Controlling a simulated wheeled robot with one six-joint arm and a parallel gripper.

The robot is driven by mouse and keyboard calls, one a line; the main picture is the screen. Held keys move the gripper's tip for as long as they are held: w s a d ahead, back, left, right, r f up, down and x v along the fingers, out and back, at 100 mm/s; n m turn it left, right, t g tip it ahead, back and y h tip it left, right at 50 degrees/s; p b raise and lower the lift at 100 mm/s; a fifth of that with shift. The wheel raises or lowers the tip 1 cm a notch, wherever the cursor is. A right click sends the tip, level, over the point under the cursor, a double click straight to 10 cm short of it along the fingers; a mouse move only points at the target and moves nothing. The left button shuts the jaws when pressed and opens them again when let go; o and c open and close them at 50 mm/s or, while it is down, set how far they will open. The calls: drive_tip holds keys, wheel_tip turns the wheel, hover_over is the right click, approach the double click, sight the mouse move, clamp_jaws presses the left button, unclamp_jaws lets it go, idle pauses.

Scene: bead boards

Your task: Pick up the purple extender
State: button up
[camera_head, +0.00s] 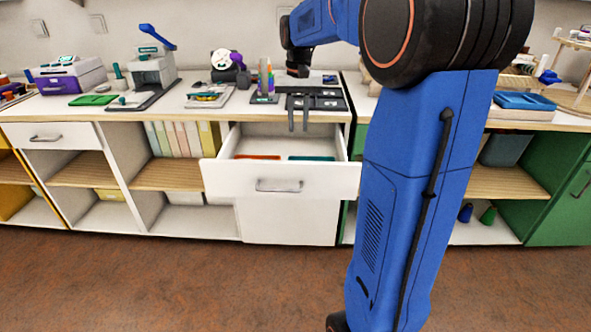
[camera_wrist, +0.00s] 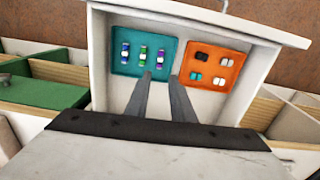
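The purple extender (camera_wrist: 161,57) is a small purple and white piece. It stands rightmost in a row of three in the teal tray (camera_wrist: 123,68), beside a green one (camera_wrist: 143,56) and a blue one (camera_wrist: 125,52). The tray lies in the pulled-out drawer (camera_head: 280,180). My gripper (camera_wrist: 161,77) points down over the drawer with its two fingers apart and nothing between them. In the wrist view the tips appear just below the purple extender; how high they are above it I cannot tell. In the head view my gripper (camera_head: 298,128) is above the back of the drawer, and the extenders cannot be made out.
An orange tray (camera_wrist: 213,53) with several small dark and light pieces lies beside the teal tray. The drawer front and side walls surround both. Above the drawer is the counter (camera_head: 215,114), crowded with tools. A green cabinet (camera_wrist: 45,92) stands beside the drawer.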

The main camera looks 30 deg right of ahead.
wheel_tip(320, 180, down, 8)
drive_tip(key=shift+f, duration=0.2)
drive_tip(key=shift+w+f, duration=0.2)
drive_tip(key=shift+f, duration=2.8)
drive_tip(key=shift+c, duration=0.4)
clamp_jaws()
